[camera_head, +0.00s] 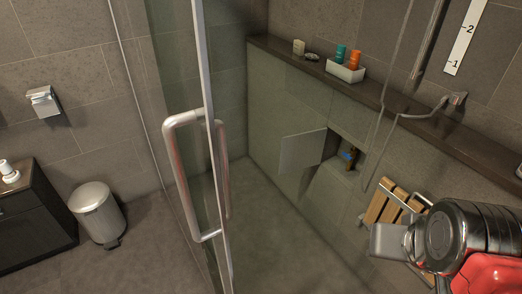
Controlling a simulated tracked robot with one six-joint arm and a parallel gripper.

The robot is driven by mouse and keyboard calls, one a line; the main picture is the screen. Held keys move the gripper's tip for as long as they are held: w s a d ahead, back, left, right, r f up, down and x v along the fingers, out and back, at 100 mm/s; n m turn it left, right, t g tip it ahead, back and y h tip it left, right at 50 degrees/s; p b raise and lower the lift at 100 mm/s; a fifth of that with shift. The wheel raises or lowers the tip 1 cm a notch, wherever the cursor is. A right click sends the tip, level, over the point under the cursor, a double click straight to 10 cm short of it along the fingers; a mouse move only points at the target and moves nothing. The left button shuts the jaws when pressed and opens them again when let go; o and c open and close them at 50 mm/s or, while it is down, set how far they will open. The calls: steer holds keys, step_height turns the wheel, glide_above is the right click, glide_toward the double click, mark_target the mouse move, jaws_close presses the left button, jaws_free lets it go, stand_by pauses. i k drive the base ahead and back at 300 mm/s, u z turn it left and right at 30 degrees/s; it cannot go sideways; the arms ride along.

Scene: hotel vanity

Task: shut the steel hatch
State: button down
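The steel hatch (302,150) is a small flat grey door in the low tiled wall inside the shower. It stands open, swung out to the left of a recess (336,168). A blue item and a brown item sit inside the recess. My gripper (388,241) is at the lower right, in front of the slatted wooden seat and well to the right of the hatch, apart from it. Only a flat grey part of it shows beside my arm, so whether its fingers are open or shut cannot be seen.
A glass shower door with a long metal handle (183,178) stands at the centre left. A slatted wooden seat (382,208) is on the wall to the right. A dark ledge (399,118) above the hatch carries a white tray (346,71) with bottles. Open floor lies below the hatch.

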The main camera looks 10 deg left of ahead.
mark_target(300, 151)
steer(key=u, duration=0.25)
steer(key=i, duration=1.1)
steer(key=u, duration=0.1)
